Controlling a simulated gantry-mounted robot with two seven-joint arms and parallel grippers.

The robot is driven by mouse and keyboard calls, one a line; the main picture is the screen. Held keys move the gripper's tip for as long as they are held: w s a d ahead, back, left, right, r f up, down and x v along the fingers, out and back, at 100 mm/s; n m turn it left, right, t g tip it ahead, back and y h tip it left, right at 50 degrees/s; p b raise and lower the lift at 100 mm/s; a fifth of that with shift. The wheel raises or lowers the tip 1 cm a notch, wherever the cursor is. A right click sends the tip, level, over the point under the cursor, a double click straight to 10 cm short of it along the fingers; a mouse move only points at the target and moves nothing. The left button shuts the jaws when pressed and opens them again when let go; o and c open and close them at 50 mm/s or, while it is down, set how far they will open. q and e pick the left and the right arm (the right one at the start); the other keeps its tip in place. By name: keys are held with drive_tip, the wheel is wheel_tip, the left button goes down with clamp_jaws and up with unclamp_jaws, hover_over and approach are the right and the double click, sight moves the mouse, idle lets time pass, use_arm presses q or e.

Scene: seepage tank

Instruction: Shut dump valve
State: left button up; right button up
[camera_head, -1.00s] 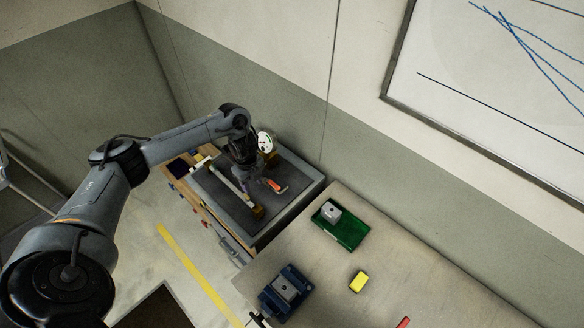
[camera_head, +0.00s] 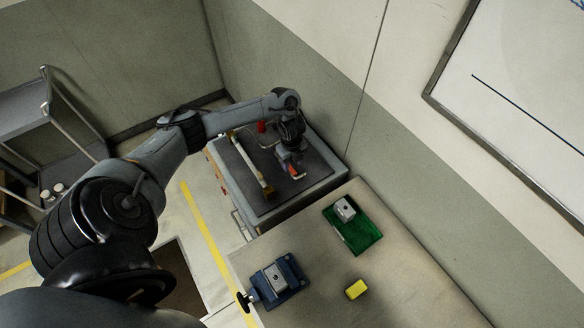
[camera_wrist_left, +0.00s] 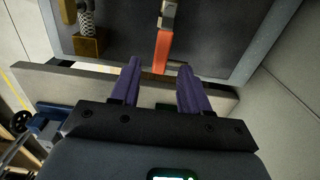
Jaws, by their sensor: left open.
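The dump valve's orange-red lever handle (camera_wrist_left: 162,52) shows in the left wrist view, running from a metal fitting at the top down toward my gripper. In the head view a small part of the handle (camera_head: 293,170) shows beside my fingers, on the grey tank (camera_head: 318,187). My left gripper (camera_wrist_left: 158,68) is open, with its two purple fingers spread. The handle's near end appears between the fingertips in the picture; I cannot tell whether they touch it. In the head view the left gripper (camera_head: 292,160) hangs over the tank and hides part of the valve. My right gripper is not in view.
A white pipe (camera_head: 247,158) with brass-coloured ends lies left of the handle. A red object (camera_head: 262,127) stands behind it. The bench holds a green tray (camera_head: 357,236) with a grey block, a blue vice (camera_head: 277,279) and a yellow block (camera_head: 356,289). A wall stands close behind the tank.

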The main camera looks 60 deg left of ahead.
use_arm(q)
drive_tip(key=shift+f, duration=1.45)
drive_tip(key=shift+c, duration=0.4)
clamp_jaws()
